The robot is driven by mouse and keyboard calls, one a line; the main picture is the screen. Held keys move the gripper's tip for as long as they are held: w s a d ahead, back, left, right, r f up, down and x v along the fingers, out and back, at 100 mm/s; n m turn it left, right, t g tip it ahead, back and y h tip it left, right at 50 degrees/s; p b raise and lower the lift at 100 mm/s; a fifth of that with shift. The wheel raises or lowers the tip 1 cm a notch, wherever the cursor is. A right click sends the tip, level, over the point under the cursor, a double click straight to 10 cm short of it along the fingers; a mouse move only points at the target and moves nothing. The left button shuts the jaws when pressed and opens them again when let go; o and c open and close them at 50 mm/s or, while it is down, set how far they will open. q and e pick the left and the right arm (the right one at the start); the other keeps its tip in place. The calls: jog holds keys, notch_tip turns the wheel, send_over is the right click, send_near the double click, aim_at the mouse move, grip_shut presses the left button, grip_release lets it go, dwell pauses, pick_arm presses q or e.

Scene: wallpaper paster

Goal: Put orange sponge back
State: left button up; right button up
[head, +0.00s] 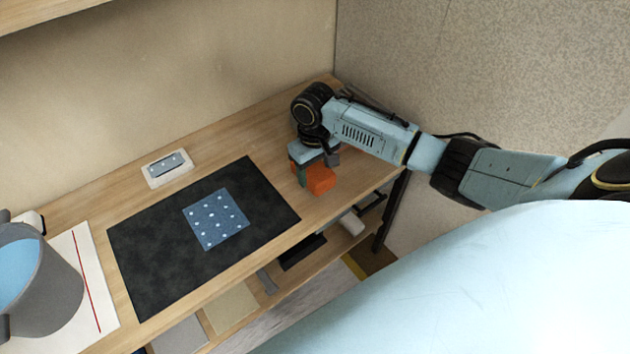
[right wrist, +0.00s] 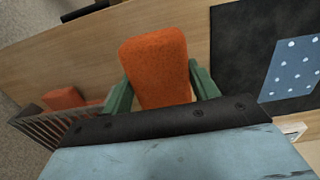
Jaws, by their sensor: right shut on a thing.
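My right gripper (head: 308,172) is low over the right end of the wooden table. It is shut on an orange sponge (head: 320,178). In the right wrist view the sponge (right wrist: 157,66) sits between the two green fingertips (right wrist: 160,90), with its rounded end sticking out past them. The wood lies just beneath; I cannot tell whether the sponge touches it. A second orange piece (right wrist: 63,97) shows at the left of the wrist view, partly behind grey bars. My left gripper is not in view.
A black mat (head: 150,255) with a blue dotted square (head: 216,219) lies left of the gripper. A white holder (head: 168,169) is behind it. Items fill the shelf below.

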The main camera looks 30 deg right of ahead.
aim_at(314, 169)
jog(key=shift+f+b, duration=0.4)
jog(key=shift+f, duration=1.5)
jog(key=shift+f, duration=0.1)
jog(key=o, duration=1)
notch_tip(314, 169, up, 12)
jog(key=shift+w+r+p, duration=0.15)
jog(key=shift+p, duration=1.05)
